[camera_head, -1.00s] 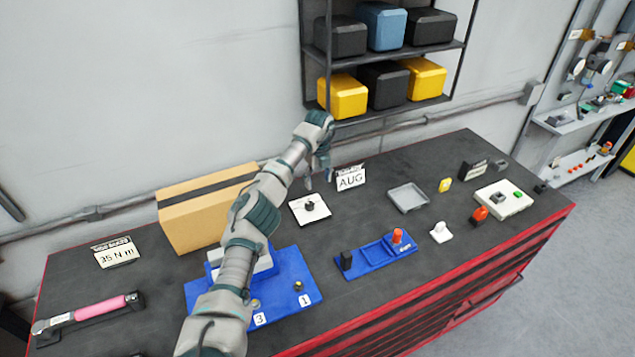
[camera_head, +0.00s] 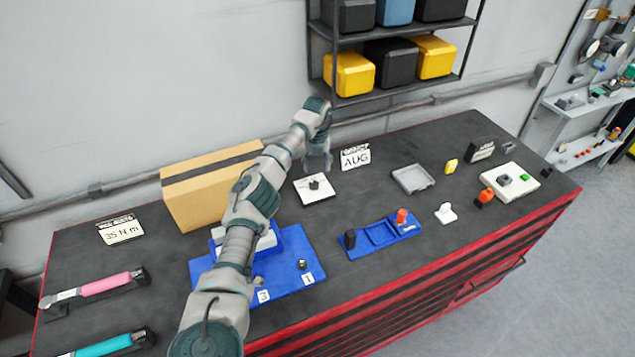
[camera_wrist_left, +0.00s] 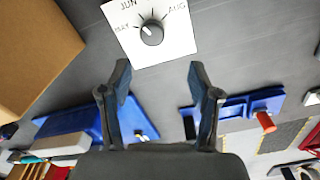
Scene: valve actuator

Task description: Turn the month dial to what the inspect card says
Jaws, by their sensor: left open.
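The month dial is a dark round knob (camera_wrist_left: 152,32) on a white square plate (camera_head: 313,190). My left gripper (camera_head: 317,170) is above and just behind the dial in the head view. In the left wrist view its fingers (camera_wrist_left: 158,92) are apart and empty, with the knob beyond them. My right gripper is not in view.
A cardboard box (camera_head: 205,200) stands left of the dial. A blue base (camera_head: 290,240) lies in front, partly behind my arm. A blue tray (camera_head: 378,237), a grey tray (camera_head: 414,179) and small parts lie to the right. A shelf (camera_head: 400,32) with bins hangs above.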

